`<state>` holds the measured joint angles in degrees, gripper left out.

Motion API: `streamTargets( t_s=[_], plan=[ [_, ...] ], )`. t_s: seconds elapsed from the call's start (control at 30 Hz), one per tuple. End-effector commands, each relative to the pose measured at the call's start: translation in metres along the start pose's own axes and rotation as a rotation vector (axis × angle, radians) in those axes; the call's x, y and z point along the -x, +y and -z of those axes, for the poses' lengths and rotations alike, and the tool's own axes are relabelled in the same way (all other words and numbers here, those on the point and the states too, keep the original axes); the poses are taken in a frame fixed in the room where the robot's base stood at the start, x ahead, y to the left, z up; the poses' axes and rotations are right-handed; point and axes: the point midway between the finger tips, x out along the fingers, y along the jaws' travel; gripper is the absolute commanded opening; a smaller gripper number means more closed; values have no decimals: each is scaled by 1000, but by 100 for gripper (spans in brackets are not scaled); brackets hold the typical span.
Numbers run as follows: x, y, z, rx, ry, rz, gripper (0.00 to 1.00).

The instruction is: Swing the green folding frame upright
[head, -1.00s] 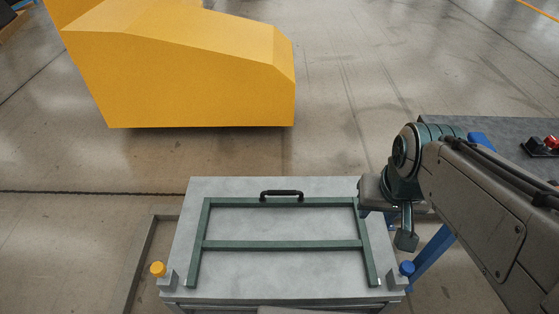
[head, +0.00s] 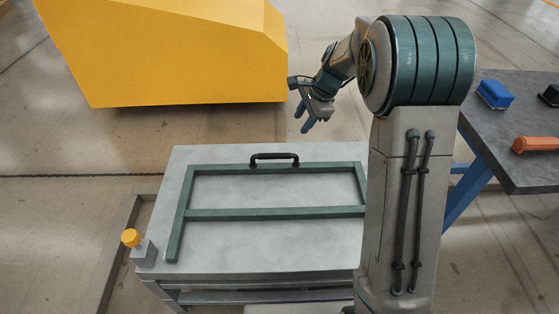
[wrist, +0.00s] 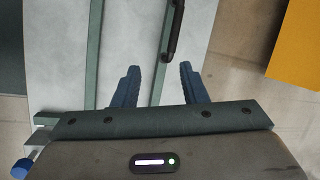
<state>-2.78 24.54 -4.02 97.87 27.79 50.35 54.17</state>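The green folding frame (head: 270,213) lies flat on a light grey table (head: 225,239) in the head view. A black handle (head: 274,157) sits on its far bar, and also shows at the top of the wrist view (wrist: 173,32). The fingers do not touch the frame or handle. My arm hides the frame's near right part.
A yellow knob (head: 131,238) stands at the table's near left corner. A large yellow block (head: 170,60) stands on the floor beyond. At the right, a dark bench (head: 500,140) holds a blue block (head: 495,94) and an orange item (head: 535,144).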

Motion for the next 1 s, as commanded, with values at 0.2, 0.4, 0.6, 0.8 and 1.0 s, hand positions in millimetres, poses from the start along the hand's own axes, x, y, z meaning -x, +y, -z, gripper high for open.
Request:
streamTargets(
  t_s=[0.2,0.4,0.6,0.8,1.0],
  plan=[
    [-82,-25,27,-217,-43,9,39],
    [-105,-33,33,-285,-57,12,39],
    [-133,-33,31,-287,-58,10,39],
    [-178,-33,29,-286,-58,9,39],
    [-214,-34,27,-286,-58,10,39]
  ],
)
